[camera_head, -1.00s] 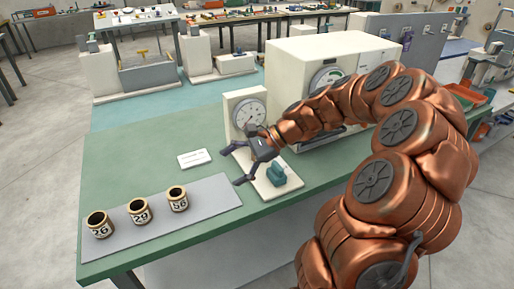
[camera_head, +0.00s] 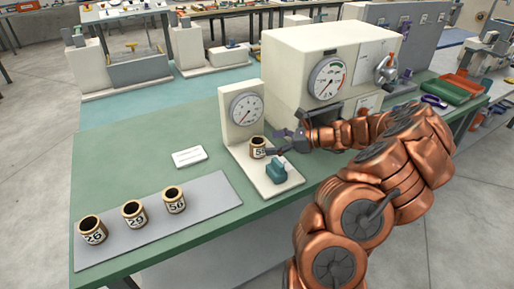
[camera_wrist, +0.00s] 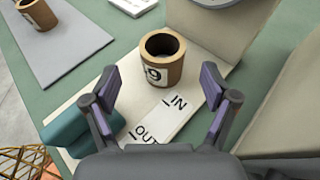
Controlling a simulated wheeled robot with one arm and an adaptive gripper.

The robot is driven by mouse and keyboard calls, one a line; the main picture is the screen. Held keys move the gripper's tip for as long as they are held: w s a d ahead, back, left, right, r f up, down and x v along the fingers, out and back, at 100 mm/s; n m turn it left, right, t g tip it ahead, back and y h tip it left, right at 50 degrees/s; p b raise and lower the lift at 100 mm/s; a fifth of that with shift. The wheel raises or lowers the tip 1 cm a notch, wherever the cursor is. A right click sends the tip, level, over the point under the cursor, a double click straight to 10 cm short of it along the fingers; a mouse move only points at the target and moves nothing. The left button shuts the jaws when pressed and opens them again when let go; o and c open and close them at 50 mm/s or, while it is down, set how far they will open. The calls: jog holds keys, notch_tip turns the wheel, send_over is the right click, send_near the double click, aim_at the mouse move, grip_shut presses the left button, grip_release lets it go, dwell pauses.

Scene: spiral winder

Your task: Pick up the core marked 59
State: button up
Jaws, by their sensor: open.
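A tan core with a dark hollow (camera_head: 258,149) stands upright on the cream base of the dial stand. Its label looks like 59 in the head view, and a 9 shows in the wrist view (camera_wrist: 152,75). My gripper (camera_head: 276,143) is open and just right of this core. In the wrist view my two fingers (camera_wrist: 160,82) are spread apart, with the core ahead between their tips, not gripped. Three other cores, marked 26 (camera_head: 93,232), 29 (camera_head: 134,215) and 56 (camera_head: 175,201), stand on a grey mat (camera_head: 205,210).
The dial stand (camera_head: 242,112) rises behind the core. A teal block (camera_head: 277,169) sits on its base near my gripper. A plate marked IN and OUT (camera_wrist: 160,120) lies before the core. A large cream machine (camera_head: 320,65) stands behind right. A white card (camera_head: 191,157) lies left.

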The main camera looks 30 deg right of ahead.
aim_at(257, 141)
jog(key=w+a, duration=0.1)
jog(key=w+a+p, duration=0.1)
jog(key=w+a, duration=0.1)
jog(key=w, duration=0.1)
jog(key=shift+f, duration=0.25)
jog(key=shift+w+a+f, duration=0.2)
jog(key=shift+w, duration=0.1)
jog(key=shift+c, duration=0.4)
jog(key=c, duration=1.1)
